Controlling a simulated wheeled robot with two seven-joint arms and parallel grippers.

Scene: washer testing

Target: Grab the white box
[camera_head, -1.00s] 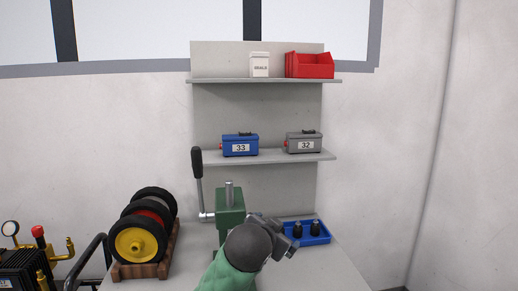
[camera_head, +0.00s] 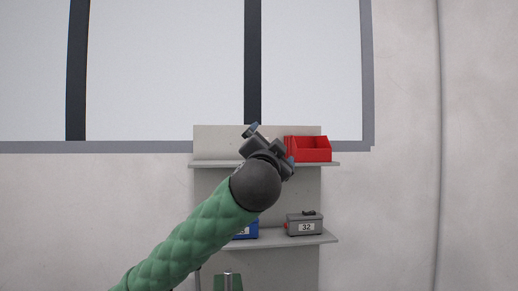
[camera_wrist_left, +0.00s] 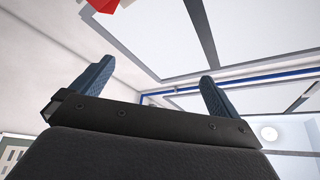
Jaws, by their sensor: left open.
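The white box is hidden in the head view now, behind my left gripper and wrist; a second earlier it stood on the top shelf (camera_head: 220,163), left of the red bin. My left gripper (camera_head: 271,147) is in front of the top shelf at about the height of the red bin. In the left wrist view its two blue-grey fingers (camera_wrist_left: 152,87) are wide apart, with no object between them. I cannot make out the white box for sure in that view. My right gripper is not in view.
The red bin (camera_head: 309,149) is on the top shelf, close right of my gripper; red shows at the wrist view's top edge (camera_wrist_left: 101,4). The lower shelf holds a grey case (camera_head: 304,225) marked 32 and a blue case (camera_head: 250,229), partly hidden by my arm.

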